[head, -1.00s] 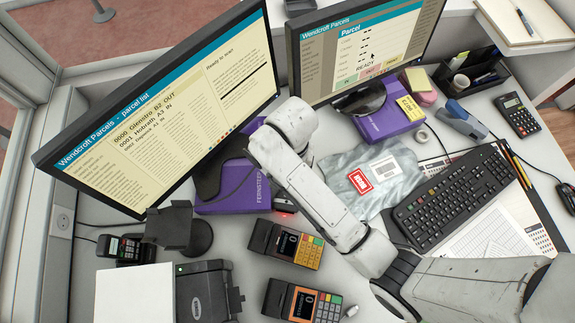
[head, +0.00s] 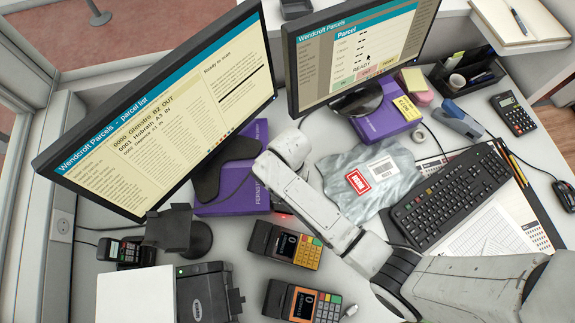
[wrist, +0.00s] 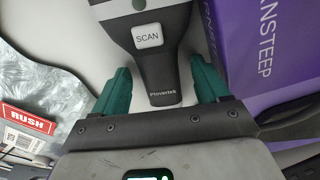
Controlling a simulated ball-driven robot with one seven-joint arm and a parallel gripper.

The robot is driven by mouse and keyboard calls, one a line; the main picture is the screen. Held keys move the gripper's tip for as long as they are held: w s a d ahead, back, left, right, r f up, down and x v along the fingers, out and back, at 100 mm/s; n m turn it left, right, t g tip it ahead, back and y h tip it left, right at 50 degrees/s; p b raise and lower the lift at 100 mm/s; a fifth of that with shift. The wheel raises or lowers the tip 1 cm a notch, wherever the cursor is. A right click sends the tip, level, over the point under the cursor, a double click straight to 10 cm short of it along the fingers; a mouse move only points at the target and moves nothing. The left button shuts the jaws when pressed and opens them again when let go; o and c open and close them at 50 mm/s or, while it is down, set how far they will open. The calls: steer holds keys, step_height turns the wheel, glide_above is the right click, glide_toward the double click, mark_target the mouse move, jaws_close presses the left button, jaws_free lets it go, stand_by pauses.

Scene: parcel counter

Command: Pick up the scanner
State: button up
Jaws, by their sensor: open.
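The scanner (wrist: 161,75) shows in the wrist view as a dark grey handle with a white SCAN button, widening toward the top edge, where its head is cut off. My gripper (wrist: 160,78) is open, with one green finger on each side of the handle. The left finger is close to the handle and the right one is near its right edge; I cannot tell whether either touches. In the head view my arm hides the gripper and most or all of the scanner; only a small red glow shows beside the arm.
A purple box (head: 233,190) lies close to the right of the scanner in the wrist view. A grey plastic mailer (head: 345,192) with a RUSH label lies to the left there. Two card terminals (head: 287,244) (head: 303,301), a keyboard (head: 450,196) and two monitors (head: 165,110) (head: 360,50) crowd the counter.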

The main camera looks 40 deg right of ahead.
steer(key=c, duration=1.3)
steer(key=shift+o, duration=0.2)
steer(key=shift+r, duration=0.1)
